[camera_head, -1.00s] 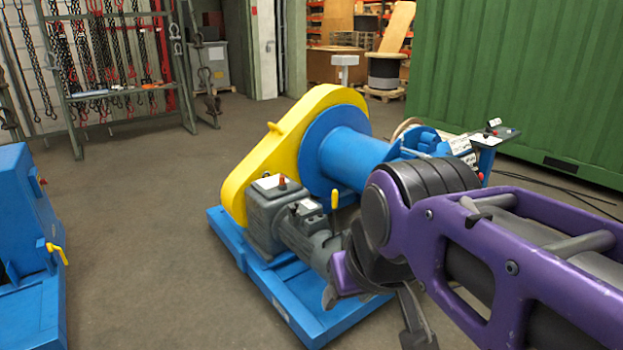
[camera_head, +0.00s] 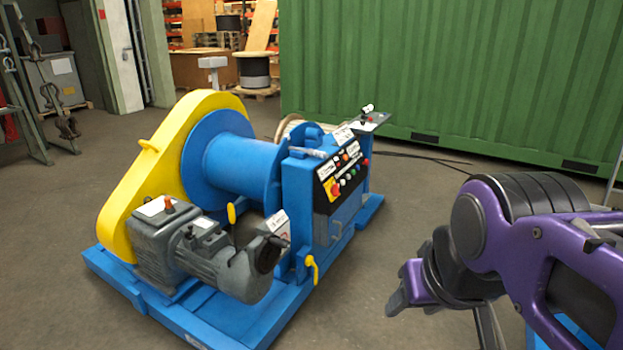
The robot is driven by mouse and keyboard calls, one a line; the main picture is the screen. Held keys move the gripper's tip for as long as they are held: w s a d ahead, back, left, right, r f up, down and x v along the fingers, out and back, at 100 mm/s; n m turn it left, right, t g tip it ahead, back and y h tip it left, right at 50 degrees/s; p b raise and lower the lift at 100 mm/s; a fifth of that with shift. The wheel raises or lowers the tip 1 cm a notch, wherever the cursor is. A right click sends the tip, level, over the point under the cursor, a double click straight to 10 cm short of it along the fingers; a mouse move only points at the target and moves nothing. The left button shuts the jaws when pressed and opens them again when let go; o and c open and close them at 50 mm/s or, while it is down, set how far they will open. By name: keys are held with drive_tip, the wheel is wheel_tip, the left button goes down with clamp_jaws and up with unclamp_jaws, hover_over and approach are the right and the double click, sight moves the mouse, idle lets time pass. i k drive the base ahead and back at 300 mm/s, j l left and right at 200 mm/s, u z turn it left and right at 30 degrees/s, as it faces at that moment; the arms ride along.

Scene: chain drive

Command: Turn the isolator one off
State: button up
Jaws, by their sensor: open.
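A red rotary knob on a yellow plate (camera_head: 333,188) sits on the black control panel (camera_head: 343,175) of the blue winch. It looks like an isolator switch, but its label is too small to read, so I cannot tell whether it is isolator one. Its on or off position is also unclear. My gripper (camera_head: 442,316) hangs at the lower right, in front of and to the right of the panel. Its dark fingers are apart and empty, touching nothing. My purple wrist and forearm hide part of it.
The winch has a yellow chain guard (camera_head: 165,150), a grey motor (camera_head: 215,260) and a yellow lever (camera_head: 312,268) at its near corner. A small grey stand (camera_head: 366,122) is behind the panel. A green container (camera_head: 450,70) closes the back right. Floor between winch and arm is clear.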

sight(335, 189)
drive_tip(key=i+l, duration=0.45)
drive_tip(key=i, duration=0.2)
drive_tip(key=i+l+u, duration=0.1)
drive_tip(key=i+l, duration=0.35)
drive_tip(key=i, duration=0.25)
drive_tip(key=i+l+u, duration=0.1)
drive_tip(key=i+l, duration=0.4)
drive_tip(key=i, duration=0.15)
